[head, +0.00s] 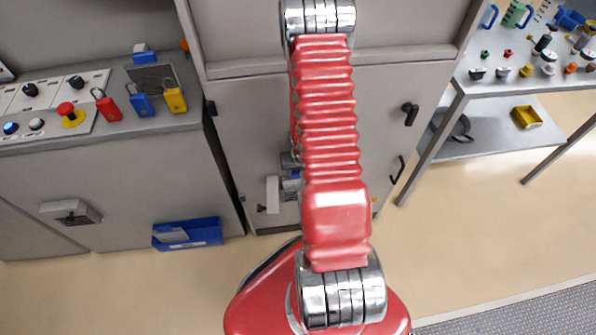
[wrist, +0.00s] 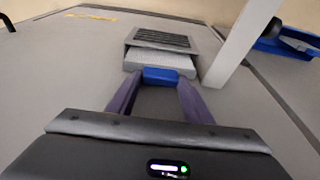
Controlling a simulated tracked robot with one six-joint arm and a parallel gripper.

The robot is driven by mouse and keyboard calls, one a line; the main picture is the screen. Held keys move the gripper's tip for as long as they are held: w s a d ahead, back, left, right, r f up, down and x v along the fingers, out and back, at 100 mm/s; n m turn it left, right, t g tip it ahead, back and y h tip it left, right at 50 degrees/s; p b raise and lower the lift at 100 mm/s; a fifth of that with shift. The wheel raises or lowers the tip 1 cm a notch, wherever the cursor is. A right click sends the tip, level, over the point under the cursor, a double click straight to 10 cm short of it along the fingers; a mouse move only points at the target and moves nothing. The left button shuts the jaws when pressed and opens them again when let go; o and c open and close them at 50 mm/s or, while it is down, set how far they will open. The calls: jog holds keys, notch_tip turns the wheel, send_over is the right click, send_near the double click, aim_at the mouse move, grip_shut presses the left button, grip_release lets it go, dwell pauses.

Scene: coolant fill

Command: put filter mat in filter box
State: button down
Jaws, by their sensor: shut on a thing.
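In the wrist view my gripper (wrist: 160,82) has its two purple fingers shut on the blue grip of the filter mat. The mat (wrist: 160,62) is a pale grey slab at the open mouth of the filter box (wrist: 127,48), a grey housing with dark louvres. Its far end is hidden, so how deep it sits is unclear. A pale open flap (wrist: 240,45) stands right of the box. In the head view my arm hides most of the gripper and box; the flap (head: 272,195) shows left of the arm.
A blue bin (head: 205,233) holding a grey item is on the left cabinet's front; it also shows in the wrist view (wrist: 275,46). A second vented housing (head: 72,211) is farther left. Padlocks and buttons top the left cabinet (head: 150,128). The floor (head: 460,235) at right is clear.

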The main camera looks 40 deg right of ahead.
jog(key=shift+f, duration=0.6)
jog(key=c, duration=0.9)
grip_release()
jog(key=shift+r, duration=0.15)
